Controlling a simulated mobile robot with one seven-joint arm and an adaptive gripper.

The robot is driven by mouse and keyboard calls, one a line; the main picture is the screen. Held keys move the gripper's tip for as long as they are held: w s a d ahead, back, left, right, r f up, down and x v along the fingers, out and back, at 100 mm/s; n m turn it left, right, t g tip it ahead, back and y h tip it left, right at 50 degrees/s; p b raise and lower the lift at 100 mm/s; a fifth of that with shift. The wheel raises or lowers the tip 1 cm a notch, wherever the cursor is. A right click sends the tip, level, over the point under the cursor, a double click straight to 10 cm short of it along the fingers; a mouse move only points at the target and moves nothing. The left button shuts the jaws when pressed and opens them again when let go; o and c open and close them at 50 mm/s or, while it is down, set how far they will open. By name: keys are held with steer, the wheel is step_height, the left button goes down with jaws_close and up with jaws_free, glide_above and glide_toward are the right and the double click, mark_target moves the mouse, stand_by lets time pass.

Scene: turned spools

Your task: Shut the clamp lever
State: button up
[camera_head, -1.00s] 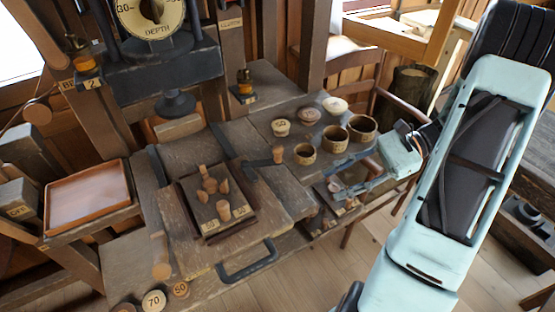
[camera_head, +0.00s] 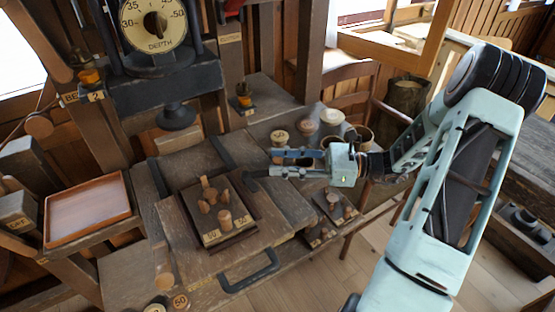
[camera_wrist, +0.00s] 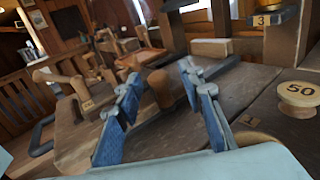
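The clamp lever shows in the wrist view as a dark bar (camera_wrist: 152,130) with a rounded wooden knob (camera_wrist: 160,88). In the head view a short dark part of the bar (camera_head: 256,173) shows beside my fingertips at the right of the wooden block, and the knob is hidden. My gripper (camera_head: 262,162) points left, low over the bench. In the wrist view my gripper (camera_wrist: 160,80) is open, with one blue finger on each side of the knob. I see space between the knob and the fingers; contact cannot be told.
The peg board (camera_head: 238,236) with several wooden pegs stands left of my gripper. A black handle (camera_head: 250,276) sticks out in front. Spools and cups, including a pale-topped spool (camera_head: 332,117), stand close behind my gripper. A reddish tray (camera_head: 88,208) lies far left.

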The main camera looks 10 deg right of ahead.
steer(key=shift+w+a, duration=0.2)
steer(key=shift+a, duration=0.4)
jaws_close()
